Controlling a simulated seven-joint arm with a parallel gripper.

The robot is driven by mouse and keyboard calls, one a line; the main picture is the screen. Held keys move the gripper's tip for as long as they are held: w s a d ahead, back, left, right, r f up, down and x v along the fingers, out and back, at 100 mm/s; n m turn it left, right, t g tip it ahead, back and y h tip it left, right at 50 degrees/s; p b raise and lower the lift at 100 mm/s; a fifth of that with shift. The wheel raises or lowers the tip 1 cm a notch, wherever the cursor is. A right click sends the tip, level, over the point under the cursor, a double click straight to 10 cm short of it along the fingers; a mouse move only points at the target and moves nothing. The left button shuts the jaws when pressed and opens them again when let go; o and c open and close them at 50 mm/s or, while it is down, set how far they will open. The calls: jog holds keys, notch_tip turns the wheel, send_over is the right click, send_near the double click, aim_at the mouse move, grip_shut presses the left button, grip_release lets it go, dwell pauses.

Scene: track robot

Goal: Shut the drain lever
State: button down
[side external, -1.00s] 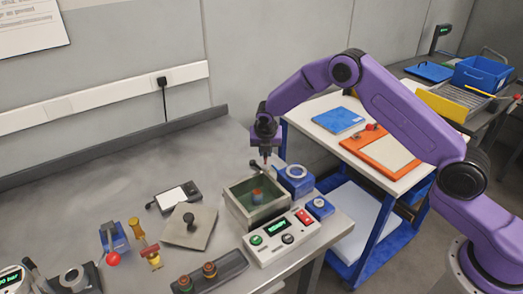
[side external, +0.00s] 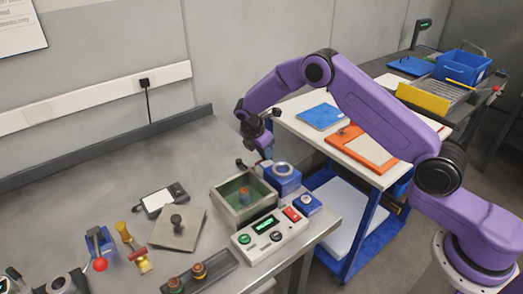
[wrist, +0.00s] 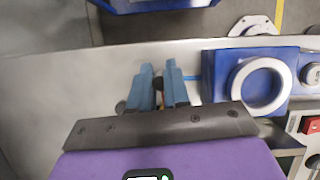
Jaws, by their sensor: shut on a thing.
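My gripper (wrist: 160,82) shows in the wrist view as two blue-grey fingers closed around a small dark brown piece, which looks like the drain lever's handle (wrist: 158,84). Most of the lever is hidden by the fingers and wrist. In the side view my gripper (side external: 265,154) points down behind the open tank (side external: 222,209), beside the blue unit with a pale ring (side external: 283,178). The tank has grey walls and a green inside with an orange-topped piece in it. The lever's angle cannot be told.
A short black-ended rod (side external: 240,163) stands at the tank's back left. A control box (side external: 268,236) with buttons is in front of the tank. A small blue button box (side external: 307,204) stands at right. The bench at back left is clear; a trolley (side external: 345,125) stands beyond its edge.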

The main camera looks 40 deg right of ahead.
jog(key=shift+s+m, duration=0.25)
jog(key=shift+m, duration=0.35)
jog(key=c, duration=1.1)
grip_release()
jog(key=v, duration=1.7)
jog(key=shift+w+r, duration=0.25)
jog(key=shift+w, duration=0.05)
jog(key=shift+a, duration=0.1)
